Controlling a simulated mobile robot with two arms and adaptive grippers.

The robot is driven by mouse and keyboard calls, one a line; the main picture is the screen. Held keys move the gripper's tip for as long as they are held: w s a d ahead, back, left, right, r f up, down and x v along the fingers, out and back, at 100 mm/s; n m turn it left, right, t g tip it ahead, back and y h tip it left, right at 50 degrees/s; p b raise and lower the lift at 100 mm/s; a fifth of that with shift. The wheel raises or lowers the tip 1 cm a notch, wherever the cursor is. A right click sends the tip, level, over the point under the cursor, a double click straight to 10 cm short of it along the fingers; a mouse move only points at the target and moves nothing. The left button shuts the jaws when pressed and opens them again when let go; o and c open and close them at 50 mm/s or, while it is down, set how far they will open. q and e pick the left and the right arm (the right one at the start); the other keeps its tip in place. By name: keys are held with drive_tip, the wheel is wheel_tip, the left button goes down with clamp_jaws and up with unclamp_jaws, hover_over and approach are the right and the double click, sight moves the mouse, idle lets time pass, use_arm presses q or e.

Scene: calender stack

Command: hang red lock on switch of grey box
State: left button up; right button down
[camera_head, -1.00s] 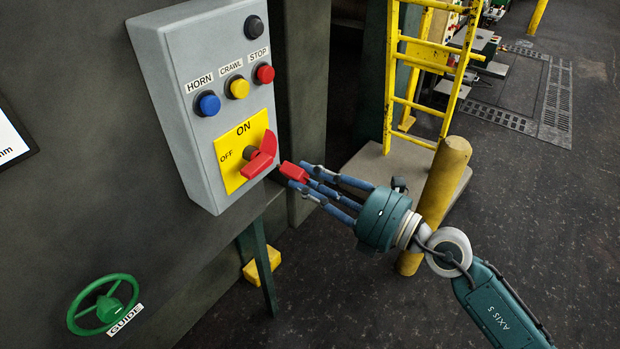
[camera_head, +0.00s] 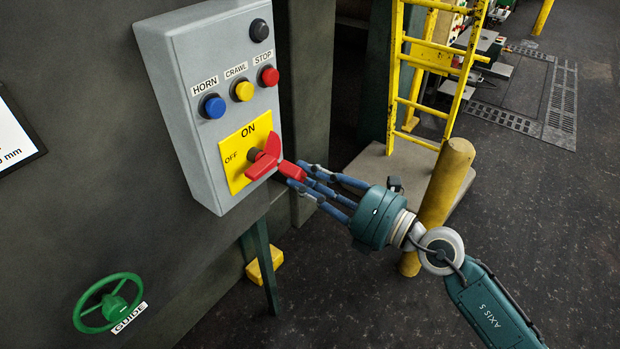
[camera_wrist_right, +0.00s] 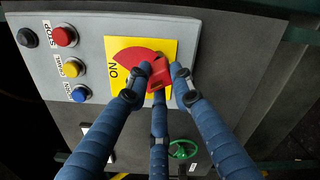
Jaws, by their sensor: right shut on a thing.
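The grey box (camera_head: 159,62) is fixed to the dark machine wall. Its red rotary switch (camera_head: 262,164) sits on a yellow ON/OFF plate (camera_head: 235,178) near the lower edge; it also shows in the wrist view (camera_wrist_right: 130,60). My right gripper (camera_head: 297,175) is shut on the red lock (camera_head: 291,170), just right of the switch handle. In the wrist view my right gripper (camera_wrist_right: 161,77) has blue fingers around the lock (camera_wrist_right: 181,76), which overlaps the switch's edge; I cannot tell whether they touch. The fingers hide part of the lock. My left gripper is out of view.
Above the switch are a blue button (camera_head: 213,106), a yellow button (camera_head: 243,91), a red button (camera_head: 268,76) and a black knob (camera_head: 258,30). A green handwheel (camera_head: 108,303) is lower left. A yellow post (camera_head: 448,185) and yellow ladder (camera_head: 397,80) stand behind my right arm.

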drive_tip(key=shift+p+x, duration=0.45)
drive_tip(key=shift+x, duration=0.45)
drive_tip(key=c, duration=1.1)
unclamp_jaws()
drive_tip(key=shift+d, duration=0.1)
drive_tip(key=shift+b+v, duration=0.6)
drive_tip(key=shift+v, duration=2.85)
